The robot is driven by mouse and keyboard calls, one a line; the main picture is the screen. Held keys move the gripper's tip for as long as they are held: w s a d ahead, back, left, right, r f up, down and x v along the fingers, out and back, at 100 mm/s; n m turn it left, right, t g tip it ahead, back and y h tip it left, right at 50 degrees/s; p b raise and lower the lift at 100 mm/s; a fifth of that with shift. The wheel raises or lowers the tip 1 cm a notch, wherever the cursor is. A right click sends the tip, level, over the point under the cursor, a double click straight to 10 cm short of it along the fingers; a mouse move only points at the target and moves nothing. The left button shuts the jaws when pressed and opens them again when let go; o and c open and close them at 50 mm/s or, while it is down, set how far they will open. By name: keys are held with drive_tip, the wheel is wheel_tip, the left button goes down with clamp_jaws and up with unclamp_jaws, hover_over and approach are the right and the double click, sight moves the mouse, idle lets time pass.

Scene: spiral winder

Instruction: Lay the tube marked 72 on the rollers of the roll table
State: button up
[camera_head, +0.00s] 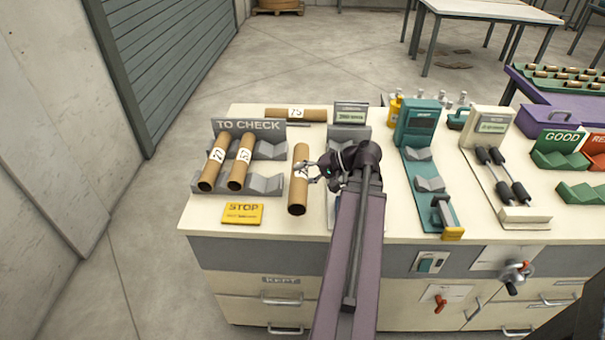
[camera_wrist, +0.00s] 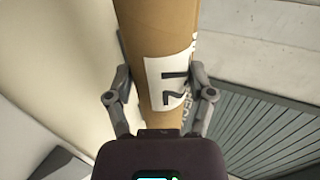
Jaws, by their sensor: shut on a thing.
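My gripper (camera_head: 314,172) is shut on a brown cardboard tube (camera_head: 299,190), held just right of the TO CHECK rack. In the wrist view the gripper (camera_wrist: 161,90) has a finger on each side of the tube (camera_wrist: 155,25). The tube's white label (camera_wrist: 168,82) is turned sideways and looks like 72, partly curving away. Nothing lies on the rollers.
The TO CHECK rack (camera_head: 266,184) holds two tubes, and another marked 75 (camera_head: 296,114) lies behind it. Between my gripper and the roll table stands a teal gauge (camera_head: 416,126) with grey cradles. Green GOOD (camera_head: 561,158) and red cradles stand farther right.

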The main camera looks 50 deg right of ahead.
sight(304, 170)
drive_tip(key=shift+r, duration=0.15)
wheel_tip(304, 170, up, 7)
drive_tip(key=p, duration=0.7)
drive_tip(key=shift+r+p, duration=0.2)
drive_tip(key=shift+p, duration=0.15)
drive_tip(key=shift+s, duration=0.1)
